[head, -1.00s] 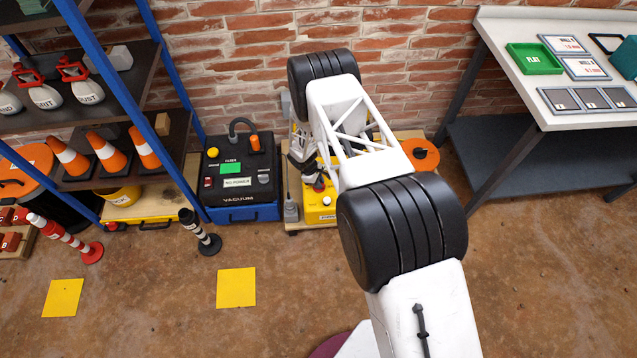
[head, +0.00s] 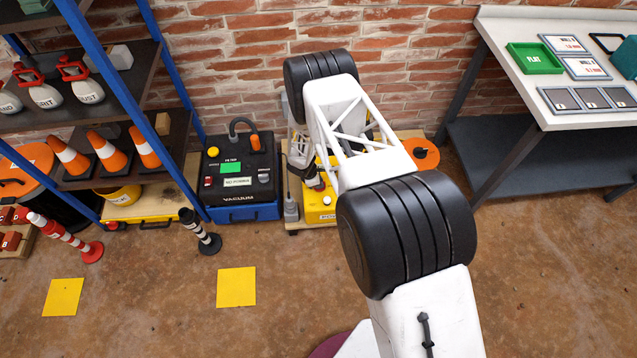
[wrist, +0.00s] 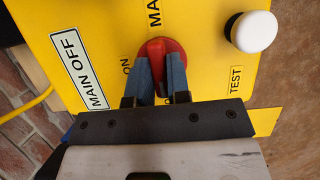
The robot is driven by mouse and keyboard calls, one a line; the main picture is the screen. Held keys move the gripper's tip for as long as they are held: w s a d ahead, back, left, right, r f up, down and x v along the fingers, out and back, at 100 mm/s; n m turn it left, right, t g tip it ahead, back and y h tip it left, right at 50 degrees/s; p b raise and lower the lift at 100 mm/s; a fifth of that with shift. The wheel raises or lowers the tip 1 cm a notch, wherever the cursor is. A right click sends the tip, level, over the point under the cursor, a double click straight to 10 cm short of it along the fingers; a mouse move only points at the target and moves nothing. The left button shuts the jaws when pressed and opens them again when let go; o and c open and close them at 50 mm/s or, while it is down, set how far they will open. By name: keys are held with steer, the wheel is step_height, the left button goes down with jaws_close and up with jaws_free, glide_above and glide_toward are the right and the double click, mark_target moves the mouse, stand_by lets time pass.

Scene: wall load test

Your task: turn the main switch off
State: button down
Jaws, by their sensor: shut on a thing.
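The main switch is a red rotary knob (wrist: 163,48) on the face of a yellow box (wrist: 100,20). My gripper (wrist: 160,66) is shut on the knob, one blue-grey finger on each side of its handle. A white plate reading "MAIN OFF" (wrist: 79,71) is to the left of the knob, and a small "ON" label (wrist: 125,66) is right beside it. In the head view the yellow box (head: 322,214) stands by the brick wall, and my arm hides much of it and the knob.
A white round button (wrist: 254,32) is to the right of the knob, near a "TEST" label (wrist: 236,81). The vacuum unit (head: 239,180), showing "NO POWER", stands left of the box. An orange lidded container (head: 427,154) is on its right. Open floor lies in front.

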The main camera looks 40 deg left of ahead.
steer(key=shift+a, duration=0.1)
steer(key=c, duration=1.1)
jaws_free()
steer(key=shift+r, duration=0.15)
steer(key=shift+v, duration=3.75)
